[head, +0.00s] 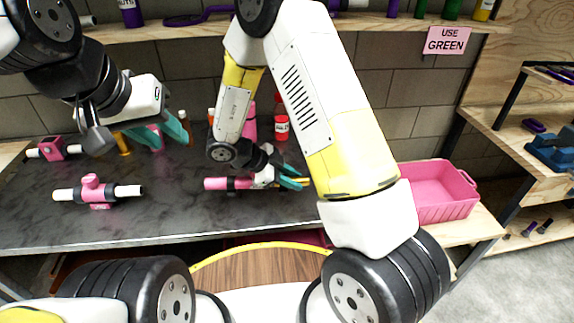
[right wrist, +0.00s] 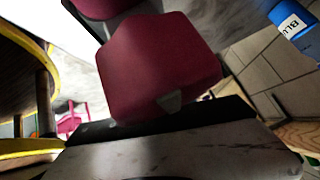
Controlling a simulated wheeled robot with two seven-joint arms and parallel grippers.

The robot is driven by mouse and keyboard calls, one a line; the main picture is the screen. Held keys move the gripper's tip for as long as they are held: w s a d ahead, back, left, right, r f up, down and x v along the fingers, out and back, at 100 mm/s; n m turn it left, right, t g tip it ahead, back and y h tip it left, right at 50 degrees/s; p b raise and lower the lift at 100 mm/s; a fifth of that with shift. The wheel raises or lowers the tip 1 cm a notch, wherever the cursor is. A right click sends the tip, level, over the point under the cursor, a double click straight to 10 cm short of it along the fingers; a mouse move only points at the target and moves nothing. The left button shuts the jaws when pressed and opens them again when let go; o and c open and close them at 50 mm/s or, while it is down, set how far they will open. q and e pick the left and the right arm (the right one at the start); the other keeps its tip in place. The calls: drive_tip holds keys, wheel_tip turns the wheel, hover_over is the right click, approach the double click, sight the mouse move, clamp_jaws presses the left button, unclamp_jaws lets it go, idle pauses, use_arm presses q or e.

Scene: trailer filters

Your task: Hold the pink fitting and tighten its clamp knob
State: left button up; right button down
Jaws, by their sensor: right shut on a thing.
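A pink fitting (head: 228,184) with a pink tubular end lies low over the dark bench top in the middle of the head view. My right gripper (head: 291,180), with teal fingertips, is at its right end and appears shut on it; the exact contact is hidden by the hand. The right wrist view shows a large dark pink block (right wrist: 160,68) close to the camera. My left gripper (head: 168,133) is above the bench at the back left, its teal fingers apart. The clamp knob of the fitting at my right gripper cannot be made out.
Another pink fitting (head: 92,188) with white pipe ends and a top knob stands on the front left. A pink square fitting (head: 52,149) is behind it. A pink bin (head: 440,200) stands at the right.

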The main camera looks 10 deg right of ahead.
drive_tip(key=shift+w+d, duration=0.2)
drive_tip(key=shift+w, duration=0.7)
drive_tip(key=shift+w+d, duration=0.25)
drive_tip(key=shift+w, duration=0.7)
drive_tip(key=shift+w+d, duration=0.2)
drive_tip(key=shift+w, duration=0.7)
drive_tip(key=shift+f, duration=0.1)
drive_tip(key=shift+f, duration=2.35)
drive_tip(key=c, duration=1.1)
unclamp_jaws()
